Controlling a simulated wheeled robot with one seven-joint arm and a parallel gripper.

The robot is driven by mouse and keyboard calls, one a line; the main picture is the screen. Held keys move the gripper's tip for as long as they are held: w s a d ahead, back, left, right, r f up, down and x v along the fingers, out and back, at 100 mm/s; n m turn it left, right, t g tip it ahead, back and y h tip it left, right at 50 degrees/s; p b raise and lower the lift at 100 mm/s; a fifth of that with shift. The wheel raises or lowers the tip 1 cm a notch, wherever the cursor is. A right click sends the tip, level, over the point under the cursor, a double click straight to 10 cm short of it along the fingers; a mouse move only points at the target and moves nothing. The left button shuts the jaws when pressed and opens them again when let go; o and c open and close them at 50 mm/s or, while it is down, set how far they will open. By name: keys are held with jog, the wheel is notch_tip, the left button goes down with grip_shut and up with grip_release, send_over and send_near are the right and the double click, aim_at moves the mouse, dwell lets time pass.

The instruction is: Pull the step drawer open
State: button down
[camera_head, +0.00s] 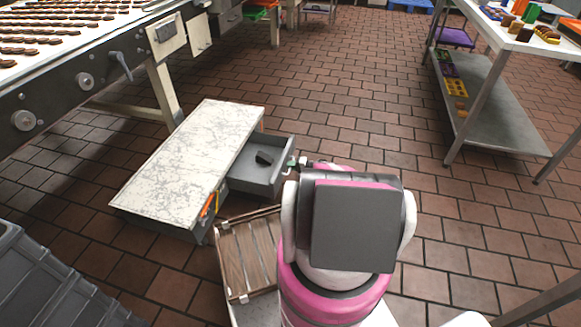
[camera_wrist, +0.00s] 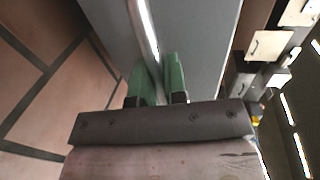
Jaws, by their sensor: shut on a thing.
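The step (camera_head: 190,160) is a low platform with a worn white top and grey sides, standing on the brick floor. Its grey drawer (camera_head: 252,184) sticks out from the right side and stands open, with a small dark object (camera_head: 264,158) inside. My gripper (camera_head: 291,163) is at the drawer's outer end, partly hidden by my arm.
A wooden slatted crate (camera_head: 247,252) lies close to the step's near end. Orange-handled items (camera_head: 209,206) show at the step's near corner. A conveyor (camera_head: 70,75) stands at left and a metal table (camera_head: 530,45) at right. The floor between is clear.

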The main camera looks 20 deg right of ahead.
jog(key=c, duration=1.2)
grip_release()
jog(key=v, duration=1)
jog(key=shift+s+d, duration=0.2)
jog(key=shift+d, duration=0.15)
jog(key=s+a+r+n+g+h, duration=0.2)
jog(key=s+a+r+g, duration=0.15)
jog(key=a+r, duration=0.55)
jog(key=s+a+r+n+g+h, duration=0.1)
jog(key=s+a+r+n+g, duration=0.15)
jog(key=a+r+g, duration=0.45)
jog(key=s+a+r+n+h, duration=0.1)
jog(key=s+a+r+h, duration=0.2)
jog(key=r, duration=0.3)
jog(key=s+a+r+t+h, duration=0.1)
jog(key=s+a+r+h, duration=0.2)
jog(key=s+a+r, duration=0.3)
jog(key=s+a+r+n+h, duration=0.1)
jog(key=s+a+r+h, duration=0.2)
jog(key=r, duration=0.4)
jog(key=shift+s+a+r+n+t+h, duration=0.15)
jog(key=shift+s+a+n+t+h, duration=0.15)
jog(key=shift+s+a, duration=0.55)
